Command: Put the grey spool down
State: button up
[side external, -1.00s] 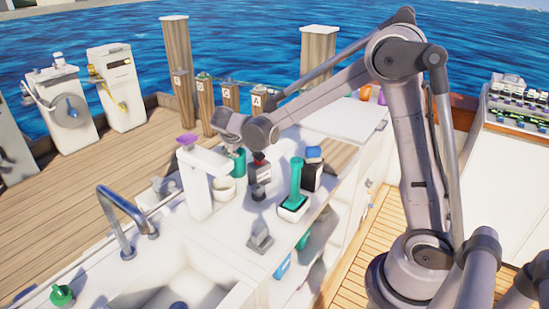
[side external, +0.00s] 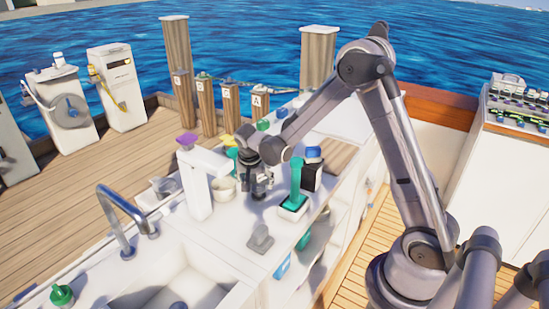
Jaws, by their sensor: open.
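My gripper (side external: 258,188) is low over the white counter (side external: 228,235), between the white post and the green-handled tool. Its jaws are open, pointing down. I cannot clearly make out a grey spool; dark and grey shapes at the jaws blend together, and the wrist hides part of that spot. A small grey object (side external: 260,238) stands on the counter nearer the camera, apart from my gripper; I cannot tell whether it is the spool.
A white post with a purple top (side external: 195,180) stands left of my gripper, beside a cream cup (side external: 223,188). A green-handled tool (side external: 295,185) and a black container with a blue top (side external: 312,168) stand close on the right. A sink with a tap (side external: 125,222) lies at front left.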

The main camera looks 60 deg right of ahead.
aim_at(258, 189)
jog(key=shift+x, duration=2.7)
jog(key=c, duration=1.3)
jog(key=shift+r, duration=0.1)
